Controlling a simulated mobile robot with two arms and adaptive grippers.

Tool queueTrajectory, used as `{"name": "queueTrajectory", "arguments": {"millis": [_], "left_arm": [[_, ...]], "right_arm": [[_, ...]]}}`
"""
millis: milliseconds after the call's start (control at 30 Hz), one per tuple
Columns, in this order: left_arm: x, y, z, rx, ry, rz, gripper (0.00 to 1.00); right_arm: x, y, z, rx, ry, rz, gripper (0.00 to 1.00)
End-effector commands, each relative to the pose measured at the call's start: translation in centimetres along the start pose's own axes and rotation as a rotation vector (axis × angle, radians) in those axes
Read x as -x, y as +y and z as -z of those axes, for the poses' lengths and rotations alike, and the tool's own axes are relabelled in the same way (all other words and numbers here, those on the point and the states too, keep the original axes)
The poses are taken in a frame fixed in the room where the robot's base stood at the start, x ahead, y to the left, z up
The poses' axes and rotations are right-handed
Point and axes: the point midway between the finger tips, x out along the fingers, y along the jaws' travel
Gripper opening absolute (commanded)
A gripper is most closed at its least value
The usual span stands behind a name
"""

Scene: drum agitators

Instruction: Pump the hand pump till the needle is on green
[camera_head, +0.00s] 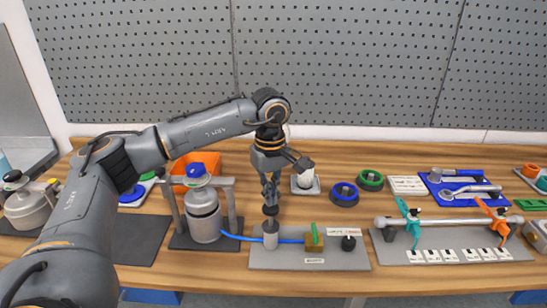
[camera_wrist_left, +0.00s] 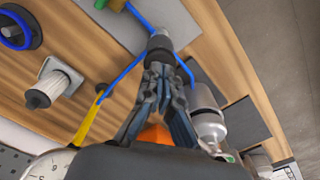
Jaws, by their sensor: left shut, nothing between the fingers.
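The hand pump (camera_head: 270,236) is a short grey cylinder with a dark knob on top, upright on a grey plate (camera_head: 300,260). A blue hose runs from it both ways. It also shows in the left wrist view (camera_wrist_left: 160,44). My left gripper (camera_head: 270,196) is shut and points down right above the knob; its fingertips look at or very near it, and I cannot tell if they touch. Its fingers show in the wrist view (camera_wrist_left: 163,78). A white dial (camera_wrist_left: 50,166) shows partly at the wrist view's lower left; its needle and any green zone are not readable. My right gripper is not in view.
A grey canister (camera_head: 204,222) in a frame stands left of the pump. A green-topped brass block (camera_head: 313,240) and a black knob (camera_head: 348,243) sit right of it. A rail with teal and orange clamps (camera_head: 450,221) lies farther right. A pegboard (camera_head: 340,60) closes the back.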

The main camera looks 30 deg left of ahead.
Motion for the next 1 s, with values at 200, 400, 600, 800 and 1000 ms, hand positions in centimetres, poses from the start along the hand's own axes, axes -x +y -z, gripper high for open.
{"name": "queueTrajectory", "arguments": {"millis": [200,400,600,800,1000], "left_arm": [[0.6,0.0,0.0,0.000,0.000,0.000,0.00],[0.6,0.0,0.0,0.000,0.000,-0.001,0.00],[0.5,0.0,0.0,0.000,0.000,-0.001,0.00],[-0.5,0.0,0.0,0.000,0.000,0.000,0.00],[-1.8,0.0,0.0,0.000,0.000,0.000,0.00]], "right_arm": [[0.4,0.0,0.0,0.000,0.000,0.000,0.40],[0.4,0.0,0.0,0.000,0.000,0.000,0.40],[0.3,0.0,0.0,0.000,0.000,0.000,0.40],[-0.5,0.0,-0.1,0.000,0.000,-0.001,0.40],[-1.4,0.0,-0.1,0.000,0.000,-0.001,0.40]]}}
